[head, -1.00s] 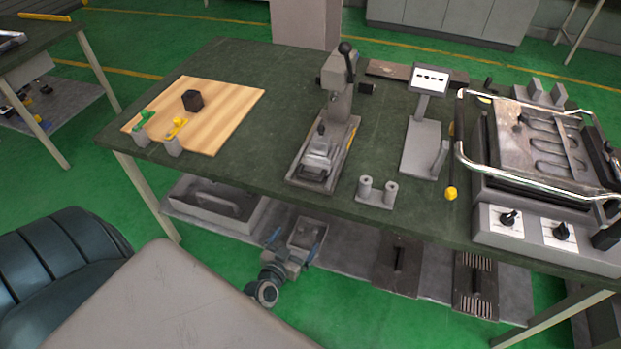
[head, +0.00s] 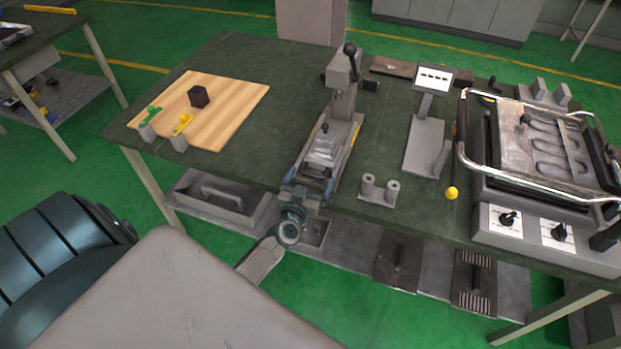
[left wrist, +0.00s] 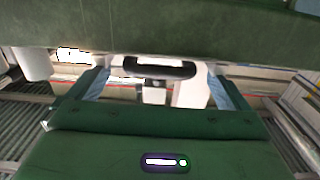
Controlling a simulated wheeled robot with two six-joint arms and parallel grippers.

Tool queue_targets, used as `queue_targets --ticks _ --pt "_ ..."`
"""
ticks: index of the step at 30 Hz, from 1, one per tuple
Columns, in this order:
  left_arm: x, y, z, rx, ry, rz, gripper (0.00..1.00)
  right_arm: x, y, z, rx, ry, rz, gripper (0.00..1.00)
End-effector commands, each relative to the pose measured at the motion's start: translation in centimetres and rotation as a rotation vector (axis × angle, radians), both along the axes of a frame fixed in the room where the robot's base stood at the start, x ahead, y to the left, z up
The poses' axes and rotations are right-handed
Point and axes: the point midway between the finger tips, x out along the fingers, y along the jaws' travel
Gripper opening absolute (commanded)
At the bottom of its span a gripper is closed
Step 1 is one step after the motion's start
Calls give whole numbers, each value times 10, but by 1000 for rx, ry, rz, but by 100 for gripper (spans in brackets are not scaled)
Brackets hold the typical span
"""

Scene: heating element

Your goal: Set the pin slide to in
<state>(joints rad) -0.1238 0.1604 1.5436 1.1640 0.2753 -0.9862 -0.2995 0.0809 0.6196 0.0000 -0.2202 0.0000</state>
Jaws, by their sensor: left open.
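The press (head: 342,85) stands in the middle of the green bench, with a black-knobbed lever on top. The grey slide block (head: 322,150) that I take for the pin slide sits on the press's base, in front of the column. My left gripper (head: 308,186) is open at the base's front end, its blue-tipped fingers left and right of that end. I cannot tell whether they touch it. In the left wrist view a dark bar (left wrist: 160,68) and a pale block show between the blue finger pads. My right gripper is not in view.
A two-post grey holder (head: 378,190) stands close right of the press base. Farther right are a display stand (head: 425,145) and a hot plate (head: 545,140) with a chrome rail. A wooden board (head: 225,110) lies left. The bench's front edge runs by my gripper.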

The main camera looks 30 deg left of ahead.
Motion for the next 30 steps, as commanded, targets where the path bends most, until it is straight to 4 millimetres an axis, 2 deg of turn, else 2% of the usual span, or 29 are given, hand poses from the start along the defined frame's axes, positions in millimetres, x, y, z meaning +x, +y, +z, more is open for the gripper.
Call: queue_targets --ticks 11,20,25,30 --pt "6 1 0 0 0 0 97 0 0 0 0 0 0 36" --pt "5 1 0 -1 0 0 38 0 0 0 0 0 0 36" --pt "11 3 0 0 0 0 37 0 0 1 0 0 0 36" --pt "30 7 1 0 -2 0 37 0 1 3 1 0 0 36"
